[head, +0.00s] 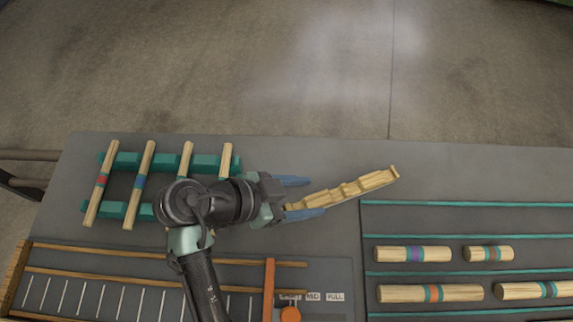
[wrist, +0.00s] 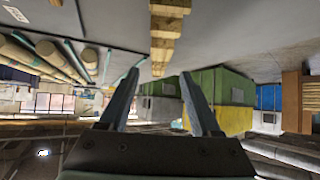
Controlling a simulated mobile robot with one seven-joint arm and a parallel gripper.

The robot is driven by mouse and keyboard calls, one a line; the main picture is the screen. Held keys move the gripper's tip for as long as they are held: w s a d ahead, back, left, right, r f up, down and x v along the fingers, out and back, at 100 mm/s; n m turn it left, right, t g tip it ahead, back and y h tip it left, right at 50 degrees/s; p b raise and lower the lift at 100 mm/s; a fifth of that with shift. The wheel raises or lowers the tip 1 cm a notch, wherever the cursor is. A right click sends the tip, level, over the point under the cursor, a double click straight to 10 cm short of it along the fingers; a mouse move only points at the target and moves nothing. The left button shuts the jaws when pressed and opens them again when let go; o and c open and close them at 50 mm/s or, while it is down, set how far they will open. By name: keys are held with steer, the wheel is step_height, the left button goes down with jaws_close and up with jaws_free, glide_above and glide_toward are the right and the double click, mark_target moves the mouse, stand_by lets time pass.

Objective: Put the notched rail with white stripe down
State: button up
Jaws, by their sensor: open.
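The notched rail (head: 350,190) is a pale wooden piece with stepped notches, lying aslant on the grey bench top right of my gripper. Its white stripe cannot be made out. My gripper (head: 308,197) is open, its two blue fingers pointing right, with the rail's near end between or just past the fingertips. In the wrist view the rail (wrist: 166,32) runs from the top edge down to just beyond the open fingertips (wrist: 160,76). The fingers show a gap on both sides of it. Contact with the bench is hard to tell.
A green rack (head: 205,162) with several banded rods stands left, partly behind my arm. Right is a tray with green dividers (head: 470,203) holding banded dowels (head: 412,254). In front is a marked board with an orange bar (head: 269,285). The bench beyond the rail is clear.

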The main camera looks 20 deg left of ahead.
steer(key=shift+v, duration=2.35)
